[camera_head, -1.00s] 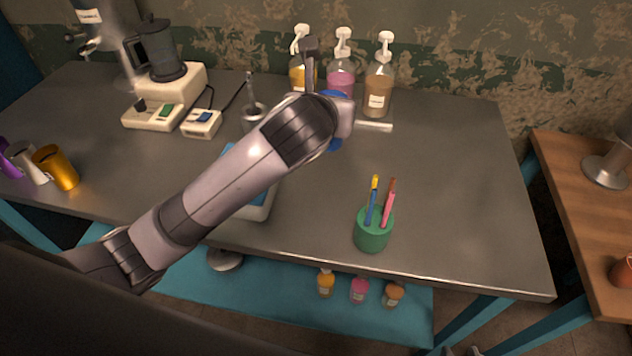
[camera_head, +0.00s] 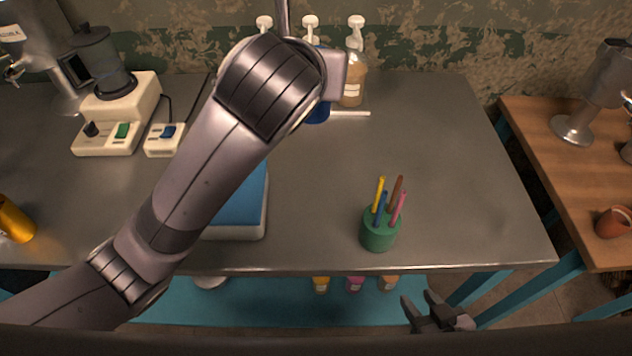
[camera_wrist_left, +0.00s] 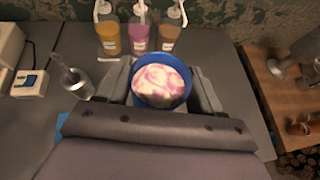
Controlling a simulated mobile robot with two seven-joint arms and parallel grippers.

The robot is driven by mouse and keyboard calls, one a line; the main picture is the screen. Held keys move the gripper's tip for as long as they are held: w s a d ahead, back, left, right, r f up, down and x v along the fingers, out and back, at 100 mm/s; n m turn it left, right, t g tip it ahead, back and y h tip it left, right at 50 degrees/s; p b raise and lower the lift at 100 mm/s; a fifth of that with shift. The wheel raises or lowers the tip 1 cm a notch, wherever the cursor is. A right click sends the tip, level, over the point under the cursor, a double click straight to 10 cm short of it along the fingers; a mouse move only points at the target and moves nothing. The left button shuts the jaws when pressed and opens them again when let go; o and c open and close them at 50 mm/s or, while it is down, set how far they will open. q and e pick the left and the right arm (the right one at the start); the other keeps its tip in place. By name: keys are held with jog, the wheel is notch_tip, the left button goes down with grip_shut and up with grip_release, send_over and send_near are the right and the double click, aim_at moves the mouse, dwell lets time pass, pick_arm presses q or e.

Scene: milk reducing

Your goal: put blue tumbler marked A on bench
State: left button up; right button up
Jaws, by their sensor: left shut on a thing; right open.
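My left gripper (camera_wrist_left: 162,90) is shut on the blue tumbler (camera_wrist_left: 162,103), with one finger on each side of it. In the left wrist view the tumbler is seen from above, upright, with swirled pink and white contents. In the head view my left arm hides most of it; a blue part (camera_head: 319,113) shows beside the arm. No letter A is visible. The tumbler is over the grey bench (camera_head: 450,150); I cannot tell whether it touches the top. My right gripper (camera_head: 419,300) is open and empty, in front of the bench's front edge.
Pump bottles (camera_wrist_left: 140,35) stand at the back, near the tumbler. A metal cup with a stirrer (camera_wrist_left: 74,79) stands left of it. A green pen holder (camera_head: 380,232) stands near the front edge. A blue-topped scale (camera_head: 248,205) is partly behind my arm.

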pick_arm(q)
notch_tip(320, 180, down, 20)
jog(key=shift+r+b, duration=0.2)
jog(key=shift+b, duration=0.95)
jog(key=shift+f, duration=0.2)
jog(key=o, duration=1.3)
jog(key=shift+s+r, duration=0.2)
jog(key=p+v, duration=0.1)
jog(key=v, duration=1)
jog(key=shift+s+r, duration=0.15)
jog(key=shift+s, duration=0.2)
